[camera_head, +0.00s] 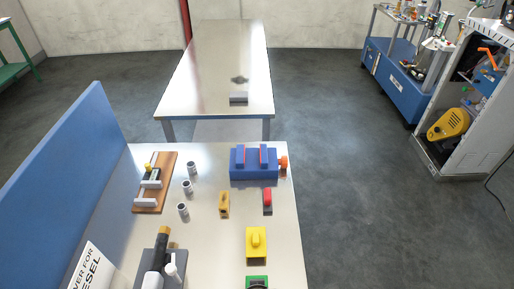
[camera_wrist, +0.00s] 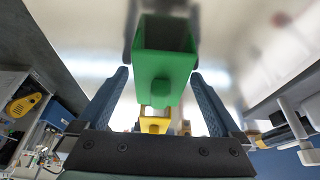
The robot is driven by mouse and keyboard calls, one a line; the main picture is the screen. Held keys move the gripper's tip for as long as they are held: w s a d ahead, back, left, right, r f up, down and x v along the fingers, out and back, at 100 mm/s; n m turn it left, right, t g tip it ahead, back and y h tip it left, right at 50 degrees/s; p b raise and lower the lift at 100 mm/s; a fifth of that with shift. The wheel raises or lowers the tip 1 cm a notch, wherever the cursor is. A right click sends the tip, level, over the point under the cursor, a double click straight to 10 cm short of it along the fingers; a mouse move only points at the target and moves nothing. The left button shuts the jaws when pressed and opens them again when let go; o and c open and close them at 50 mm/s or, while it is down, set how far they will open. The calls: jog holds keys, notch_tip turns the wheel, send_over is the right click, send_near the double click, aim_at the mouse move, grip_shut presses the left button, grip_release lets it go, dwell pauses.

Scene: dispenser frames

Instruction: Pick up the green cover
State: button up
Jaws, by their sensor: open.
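The green cover (camera_wrist: 165,65) is a box-like piece with a small knob on its near face. It shows large in the upper middle of the wrist view. In the head view only part of the green cover (camera_head: 257,279) shows at the bottom edge, with something dark over its lower part. My gripper (camera_wrist: 160,78) is open, with one blue finger on each side of the cover. Gaps show between the fingers and the cover; whether the fingertips reach its sides in depth I cannot tell.
A yellow cover (camera_head: 256,243) stands just beyond the green one. Farther back are a red-topped piece (camera_head: 267,201), an orange-yellow block (camera_head: 224,204), a blue box (camera_head: 254,164) and several grey cylinders. A dark fixture (camera_head: 160,264) stands left. A blue panel (camera_head: 66,160) borders the table's left side.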

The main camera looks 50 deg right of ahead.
jog(key=c, duration=1.4)
jog(key=shift+o, duration=0.2)
jog(key=shift+r, duration=0.1)
